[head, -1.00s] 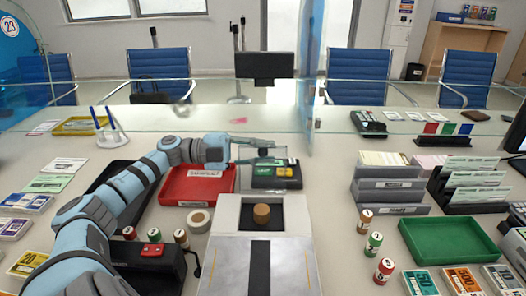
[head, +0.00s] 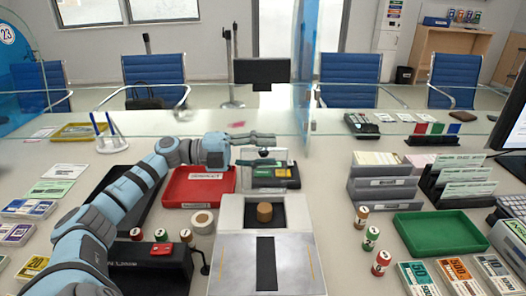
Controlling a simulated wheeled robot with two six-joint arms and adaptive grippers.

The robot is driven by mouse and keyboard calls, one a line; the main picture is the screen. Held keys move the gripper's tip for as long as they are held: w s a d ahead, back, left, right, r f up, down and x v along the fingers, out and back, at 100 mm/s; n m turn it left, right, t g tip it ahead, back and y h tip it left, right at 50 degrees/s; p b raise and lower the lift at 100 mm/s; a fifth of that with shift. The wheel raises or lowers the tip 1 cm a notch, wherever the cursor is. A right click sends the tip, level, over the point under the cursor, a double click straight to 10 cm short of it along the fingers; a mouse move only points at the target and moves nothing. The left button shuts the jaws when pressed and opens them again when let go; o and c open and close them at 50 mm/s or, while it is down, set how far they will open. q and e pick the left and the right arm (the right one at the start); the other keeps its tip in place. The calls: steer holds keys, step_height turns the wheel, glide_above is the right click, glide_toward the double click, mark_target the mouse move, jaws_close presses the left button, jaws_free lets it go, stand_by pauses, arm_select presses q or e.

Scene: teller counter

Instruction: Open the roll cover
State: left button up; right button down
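No part is labelled as the roll cover, so I cannot tell for sure which it is. A clear box-like cover (head: 279,155) with a small dark knob stands by a black device (head: 275,176) with green and yellow parts, at mid-counter. In front, a pale grey unit (head: 232,212) has a dark recess holding a short brown cylinder (head: 264,211). A flat grey plate with a black strip (head: 266,264) lies nearer. My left gripper (head: 262,138) points right just above and behind the clear cover, fingers apart and empty. Contact with the knob is not visible. My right gripper is out of view.
A tape roll (head: 203,222) and a black box (head: 130,255) are nearer. A green tray (head: 436,228), grey holders (head: 382,192) and coin rolls (head: 371,238) stand right. A glass screen (head: 306,75) rises behind.

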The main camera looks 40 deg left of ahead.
arm_select(q)
steer(key=shift+s+a+f, duration=0.15)
steer(key=shift+s+a, duration=0.05)
steer(key=shift+a, duration=0.15)
steer(key=v, duration=0.6)
steer(key=shift+s+a, duration=0.2)
steer(key=shift+s, duration=0.05)
